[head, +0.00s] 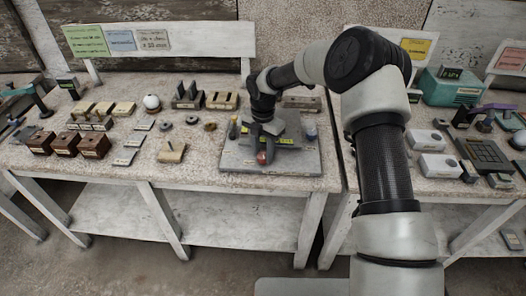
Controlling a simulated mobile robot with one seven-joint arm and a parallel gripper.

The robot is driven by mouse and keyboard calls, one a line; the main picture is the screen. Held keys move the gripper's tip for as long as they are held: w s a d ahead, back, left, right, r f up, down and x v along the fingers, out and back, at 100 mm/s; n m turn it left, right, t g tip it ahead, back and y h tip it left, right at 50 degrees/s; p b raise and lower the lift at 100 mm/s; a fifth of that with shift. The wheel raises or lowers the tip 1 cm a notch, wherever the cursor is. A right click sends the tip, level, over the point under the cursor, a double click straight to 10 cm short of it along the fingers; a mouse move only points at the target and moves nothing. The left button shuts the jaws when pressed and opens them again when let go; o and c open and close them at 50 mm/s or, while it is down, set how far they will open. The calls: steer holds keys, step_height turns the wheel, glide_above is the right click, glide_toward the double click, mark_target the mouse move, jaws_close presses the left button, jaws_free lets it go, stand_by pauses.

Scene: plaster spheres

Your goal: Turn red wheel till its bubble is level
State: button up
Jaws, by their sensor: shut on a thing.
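The red wheel (262,158) is at the front of a grey levelling device on a grey plate (230,160) on the middle table. My gripper (263,148) reaches down over the device from behind and is shut on the red wheel. The fingers are small and blend with the grey device. Small yellow-green level vials (286,141) show on the device, but their bubbles are too small to read. A blue knob (310,134) stands at the right and a yellowish one (233,131) at the left.
Wooden blocks (95,145), a white ball (152,102), rings and small plates cover the table's left part. A block (172,152) lies left of the plate. A second table at right holds white boxes (438,165) and a teal device (448,88).

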mark_target(263, 154)
steer(key=o, duration=1)
steer(key=shift+o, duration=0.2)
steer(key=shift+r, duration=0.1)
step_height(263, 154, up, 17)
steer(key=shift+r, duration=0.15)
